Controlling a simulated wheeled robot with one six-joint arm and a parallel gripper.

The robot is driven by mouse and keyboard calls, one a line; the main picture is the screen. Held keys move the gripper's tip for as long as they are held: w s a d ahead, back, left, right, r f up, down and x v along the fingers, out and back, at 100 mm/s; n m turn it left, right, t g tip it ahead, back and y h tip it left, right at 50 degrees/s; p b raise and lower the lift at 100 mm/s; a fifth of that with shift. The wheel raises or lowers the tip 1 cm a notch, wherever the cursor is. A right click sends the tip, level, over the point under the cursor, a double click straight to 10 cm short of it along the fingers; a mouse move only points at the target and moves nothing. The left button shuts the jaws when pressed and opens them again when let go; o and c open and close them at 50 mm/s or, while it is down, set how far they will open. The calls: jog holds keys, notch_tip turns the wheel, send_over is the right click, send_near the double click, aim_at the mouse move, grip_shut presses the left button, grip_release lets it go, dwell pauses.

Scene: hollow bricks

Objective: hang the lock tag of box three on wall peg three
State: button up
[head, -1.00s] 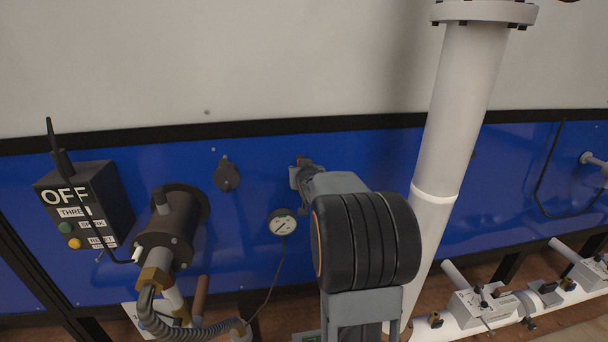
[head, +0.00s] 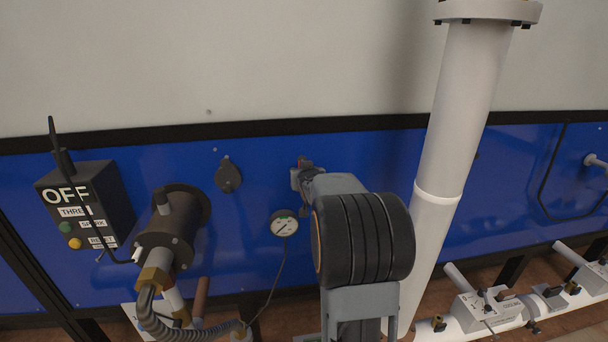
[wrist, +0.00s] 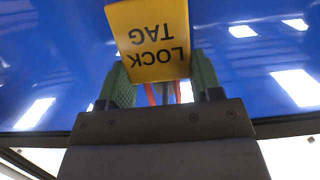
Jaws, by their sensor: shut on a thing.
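A yellow lock tag (wrist: 150,40), its lettering upside down, is between the green fingers of my gripper (wrist: 160,75) in the wrist view. The gripper is shut on it. The black box (head: 88,200) at the left bears "OFF" and a label reading "THREE". I cannot make out wall peg three for certain; the spot behind my arm is hidden.
A dark round fitting (head: 228,175) and a dial gauge (head: 284,224) are left of my arm. A black cylinder with a hose (head: 170,235) sticks out beside the box. A thick white pipe (head: 455,130) stands close at the right. The upper pale wall is clear.

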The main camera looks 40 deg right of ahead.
jog(key=o, duration=1)
jog(key=shift+s, duration=0.1)
